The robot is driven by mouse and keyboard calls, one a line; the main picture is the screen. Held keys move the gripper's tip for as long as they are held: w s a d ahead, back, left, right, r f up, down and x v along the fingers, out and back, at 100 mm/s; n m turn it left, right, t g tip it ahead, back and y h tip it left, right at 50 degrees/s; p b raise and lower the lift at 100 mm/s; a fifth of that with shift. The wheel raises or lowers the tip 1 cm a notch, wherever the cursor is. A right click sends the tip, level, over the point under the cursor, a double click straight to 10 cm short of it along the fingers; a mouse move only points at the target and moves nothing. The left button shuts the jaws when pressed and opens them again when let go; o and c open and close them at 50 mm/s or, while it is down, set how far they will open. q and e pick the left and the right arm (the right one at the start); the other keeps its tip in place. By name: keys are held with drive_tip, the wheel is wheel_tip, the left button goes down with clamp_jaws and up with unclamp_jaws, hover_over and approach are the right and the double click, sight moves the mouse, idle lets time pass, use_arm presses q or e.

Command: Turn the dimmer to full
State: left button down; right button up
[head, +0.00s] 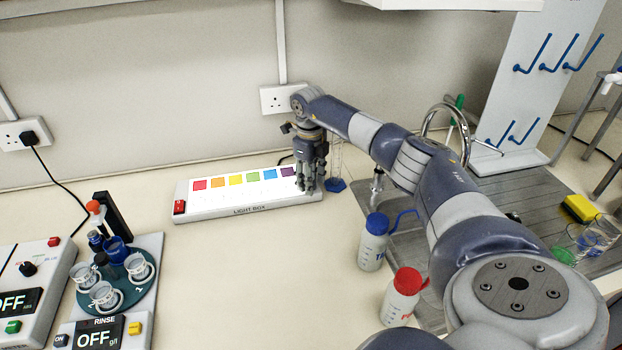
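The white light box (240,207) lies on the bench against the back wall, with a row of coloured squares and a red switch (179,207) at its left end. My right gripper (311,189) points down over the right end of the light box, its fingertips at or just above the surface. The fingers cover that end, so no dimmer knob shows there. I cannot tell whether they are open or closed around something. My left gripper is not in view.
A clear cylinder with a blue base (336,185) stands close right of my gripper. A blue-capped bottle (373,243) and a red-capped bottle (401,297) stand in front of the sink area. A rinse device (142,256) stands at left. The bench before the light box is clear.

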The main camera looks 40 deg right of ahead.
wheel_tip(320, 180, up, 12)
drive_tip(key=shift+a, duration=0.2)
idle(0.4)
drive_tip(key=shift+f, duration=0.1)
idle(0.4)
